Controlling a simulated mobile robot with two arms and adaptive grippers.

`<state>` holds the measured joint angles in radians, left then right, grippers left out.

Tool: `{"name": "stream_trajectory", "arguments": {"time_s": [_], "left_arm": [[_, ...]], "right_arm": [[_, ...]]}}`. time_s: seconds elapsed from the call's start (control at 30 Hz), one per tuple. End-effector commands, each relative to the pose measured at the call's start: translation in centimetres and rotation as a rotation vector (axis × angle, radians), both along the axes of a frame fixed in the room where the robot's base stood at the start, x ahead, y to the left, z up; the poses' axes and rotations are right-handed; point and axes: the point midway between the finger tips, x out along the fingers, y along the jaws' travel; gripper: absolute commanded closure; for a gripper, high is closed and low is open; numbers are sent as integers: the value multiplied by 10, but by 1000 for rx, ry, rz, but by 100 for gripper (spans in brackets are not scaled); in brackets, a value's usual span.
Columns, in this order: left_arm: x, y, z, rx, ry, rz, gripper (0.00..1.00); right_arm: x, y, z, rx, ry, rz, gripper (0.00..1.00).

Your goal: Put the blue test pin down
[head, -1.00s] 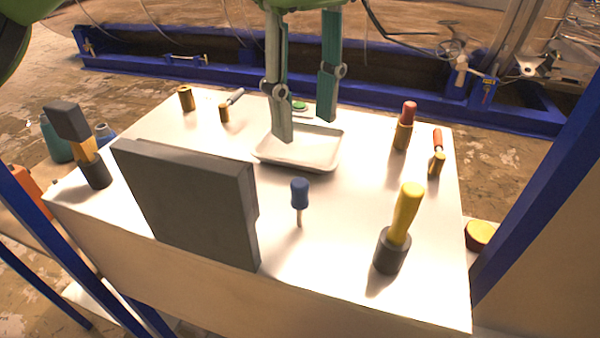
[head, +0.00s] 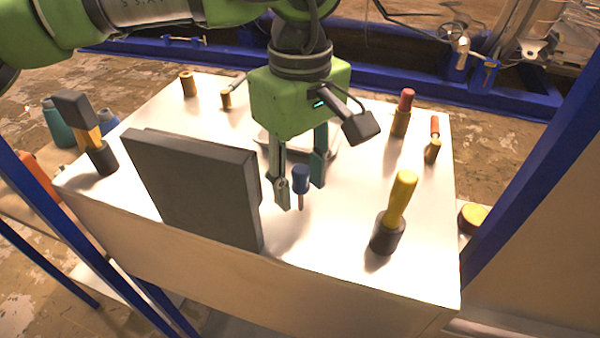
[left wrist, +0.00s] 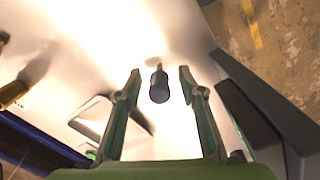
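The blue test pin (head: 301,180) stands upright on the white table, with its blue handle up and thin shaft down. My left gripper (head: 300,196) points down at it, with one finger on each side in the head view. In the left wrist view the pin (left wrist: 159,86) lies between the fingertips of the open gripper (left wrist: 160,74), with a gap on both sides. The fingers do not appear to touch it. My right gripper is not in view.
A dark upright panel (head: 193,187) stands close left of the pin. A yellow-handled tool (head: 398,205) stands to the right. A pale tray (head: 334,146) lies behind the gripper, partly hidden. A red-topped tool (head: 403,112) stands at the back right. The table between pin and yellow tool is clear.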

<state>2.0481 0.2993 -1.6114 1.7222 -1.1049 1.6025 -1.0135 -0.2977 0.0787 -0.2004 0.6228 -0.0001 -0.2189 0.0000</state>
Motion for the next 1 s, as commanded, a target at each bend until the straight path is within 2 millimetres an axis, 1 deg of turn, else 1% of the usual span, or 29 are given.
{"name": "stream_trajectory", "arguments": {"time_s": [0.2,0.23,0.27,0.3,0.37,0.77,0.87,0.97,1.0], "left_arm": [[0,0,-2,0,0,1,63],[0,0,-2,0,0,1,66],[0,0,-2,0,0,1,74],[0,0,-2,0,0,1,84],[0,0,-2,0,0,1,100],[0,0,1,-1,-1,1,100],[1,0,6,-1,-2,2,100],[1,0,17,-2,-3,3,100],[1,-1,23,-3,-3,3,100]], "right_arm": [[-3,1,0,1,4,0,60],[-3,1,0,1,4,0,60],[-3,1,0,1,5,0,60],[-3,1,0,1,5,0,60],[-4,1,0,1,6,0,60],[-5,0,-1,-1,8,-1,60],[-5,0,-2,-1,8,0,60],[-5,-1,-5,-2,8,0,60],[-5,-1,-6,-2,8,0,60]]}}
